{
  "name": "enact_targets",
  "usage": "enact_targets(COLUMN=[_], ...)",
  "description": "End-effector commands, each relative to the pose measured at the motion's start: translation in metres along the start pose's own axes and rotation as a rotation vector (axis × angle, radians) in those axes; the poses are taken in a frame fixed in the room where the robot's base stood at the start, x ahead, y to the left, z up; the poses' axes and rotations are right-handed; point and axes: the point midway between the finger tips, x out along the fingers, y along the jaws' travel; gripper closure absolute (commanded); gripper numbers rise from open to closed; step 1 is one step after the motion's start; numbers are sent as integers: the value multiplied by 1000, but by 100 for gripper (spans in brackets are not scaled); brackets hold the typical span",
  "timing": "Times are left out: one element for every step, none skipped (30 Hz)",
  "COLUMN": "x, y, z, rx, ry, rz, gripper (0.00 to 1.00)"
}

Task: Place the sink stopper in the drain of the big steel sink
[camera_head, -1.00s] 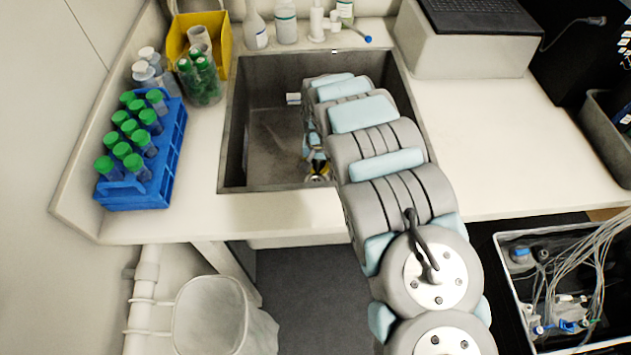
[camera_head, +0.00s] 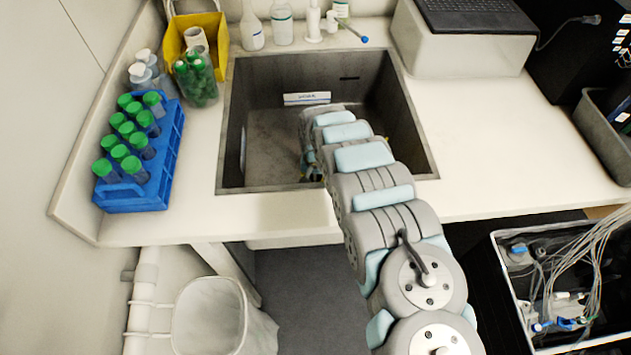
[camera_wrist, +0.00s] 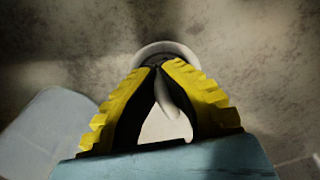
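The big steel sink (camera_head: 236,120) is set in the pale counter, and my arm reaches down into it. In the wrist view my gripper (camera_wrist: 160,66) has its two yellow-ribbed fingers drawn together at the tips. A pale round thing (camera_wrist: 164,128) shows behind and between the fingers, with a dark patch at the fingertips. I cannot tell if this is the stopper or the drain, nor if the tips pinch anything. In the head view my arm hides most of the gripper and the sink floor around it. No separate stopper can be made out.
A blue rack (camera_head: 172,160) of green-capped tubes and a yellow bin (camera_head: 215,28) stand left of the sink. Several bottles (camera_head: 282,22) line its back edge. A white box (camera_head: 460,55) with a keyboard stands at the back right. The counter (camera_head: 500,140) right of the sink is clear.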

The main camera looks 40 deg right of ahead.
Motion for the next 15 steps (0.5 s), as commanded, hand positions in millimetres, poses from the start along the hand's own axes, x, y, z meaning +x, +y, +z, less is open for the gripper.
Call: enact_targets(x=[5,6,7,8,8,8,8,8,8,8,8,8,9,9,11], y=[0,0,0,1,1,1,1,1,1,1,1,1,1,1,0], z=[1,1,1,0,0,0,0,0,0,0,0,0,0,0,0], rx=[1,2,2,2,2,2,2,2,2,2,2,2,1,1,1], ry=[-2,-2,-1,-1,0,0,0,0,0,0,0,0,0,0,0], rz=[-1,-1,0,0,1,1,1,1,1,1,1,1,1,1,1], gripper=[100,100,100,100,100,100,100,100,100,100,100,100,100,100,100])
